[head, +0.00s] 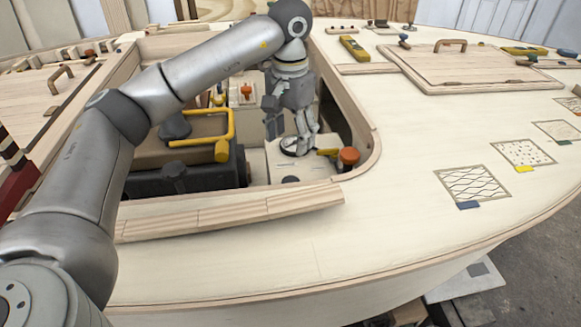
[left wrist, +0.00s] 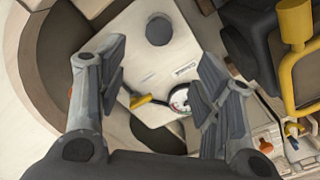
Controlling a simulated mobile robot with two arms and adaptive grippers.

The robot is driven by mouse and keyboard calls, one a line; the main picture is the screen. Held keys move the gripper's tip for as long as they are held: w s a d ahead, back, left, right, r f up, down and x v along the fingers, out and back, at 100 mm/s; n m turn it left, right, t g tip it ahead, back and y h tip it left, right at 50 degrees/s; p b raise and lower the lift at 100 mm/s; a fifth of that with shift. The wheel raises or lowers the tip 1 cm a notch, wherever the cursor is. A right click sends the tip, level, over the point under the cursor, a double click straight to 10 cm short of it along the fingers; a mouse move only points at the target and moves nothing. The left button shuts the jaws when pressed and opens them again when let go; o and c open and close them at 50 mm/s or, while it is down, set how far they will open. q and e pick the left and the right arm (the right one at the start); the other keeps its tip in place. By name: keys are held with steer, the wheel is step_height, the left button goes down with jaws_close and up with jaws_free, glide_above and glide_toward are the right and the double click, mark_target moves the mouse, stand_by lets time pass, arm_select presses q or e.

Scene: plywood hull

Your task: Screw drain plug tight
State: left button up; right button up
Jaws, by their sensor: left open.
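My left gripper (head: 305,140) reaches down into the hull opening, over a pale box. Its two fingers are spread and empty in the left wrist view (left wrist: 158,65). The pale box top (left wrist: 172,58) lies below them, with a dark round disc (left wrist: 159,30) on it. A yellow lever (left wrist: 146,99) and a round gauge (left wrist: 180,101) show between the fingers. An orange-red knob (head: 348,156) stands right of the gripper in the head view. I cannot tell for sure which part is the drain plug. My right gripper is not in view.
A yellow bar frame (head: 232,128) over a dark unit (head: 215,170) stands left of the gripper. The opening's wooden rim (head: 372,140) curves close on the right. A second orange knob (head: 246,90) sits farther back.

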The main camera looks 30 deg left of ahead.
arm_select(q)
steer(key=n, duration=1.2)
glide_above(290, 177)
steer(key=s, duration=0.1)
steer(key=f, duration=0.7)
steer(key=shift+s+d+f+b, duration=0.1)
steer(key=shift+d+f+b, duration=0.1)
steer(key=shift+d+b, duration=0.15)
steer(key=shift+f+b, duration=0.35)
steer(key=shift+f, duration=2)
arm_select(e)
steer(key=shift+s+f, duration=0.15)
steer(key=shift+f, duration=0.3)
arm_select(q)
steer(key=c, duration=1)
